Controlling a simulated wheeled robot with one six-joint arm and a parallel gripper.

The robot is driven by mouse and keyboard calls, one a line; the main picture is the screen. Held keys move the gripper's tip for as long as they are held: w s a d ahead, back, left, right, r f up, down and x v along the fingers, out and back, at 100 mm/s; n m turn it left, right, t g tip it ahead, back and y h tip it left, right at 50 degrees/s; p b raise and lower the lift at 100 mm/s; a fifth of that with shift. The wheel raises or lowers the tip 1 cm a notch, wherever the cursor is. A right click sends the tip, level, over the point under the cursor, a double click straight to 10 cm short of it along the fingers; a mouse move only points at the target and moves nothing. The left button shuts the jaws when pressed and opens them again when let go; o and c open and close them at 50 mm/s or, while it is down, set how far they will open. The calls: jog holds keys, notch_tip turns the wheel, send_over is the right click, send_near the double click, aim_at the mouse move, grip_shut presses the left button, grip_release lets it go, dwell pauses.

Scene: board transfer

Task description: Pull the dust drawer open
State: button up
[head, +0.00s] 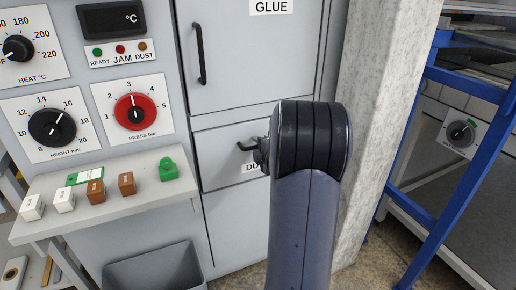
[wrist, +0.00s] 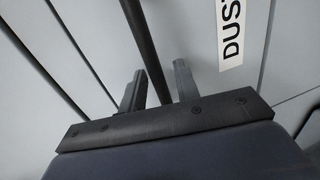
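The dust drawer (head: 226,168) is a grey panel in the machine front, below the GLUE door, and looks flush with the front. Its dark bar handle (head: 246,147) shows just left of my gripper (head: 263,154), which is partly hidden behind my arm. In the wrist view, the dark handle bar (wrist: 143,40) runs between the two fingers of my gripper (wrist: 158,82), with a visible gap to each finger. The gripper is open around the bar. The DUST label (wrist: 231,35) is to the right of the bar, and my arm covers part of it in the head view.
A shelf (head: 120,210) with several small blocks juts out at left, below dials, with a grey bin (head: 155,270) under it. A concrete pillar (head: 375,110) stands close at right. Beyond it is a blue frame (head: 470,170).

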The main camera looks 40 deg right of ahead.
jog(key=shift+w, duration=0.15)
jog(key=shift+c, duration=0.2)
grip_shut()
dwell(0.3)
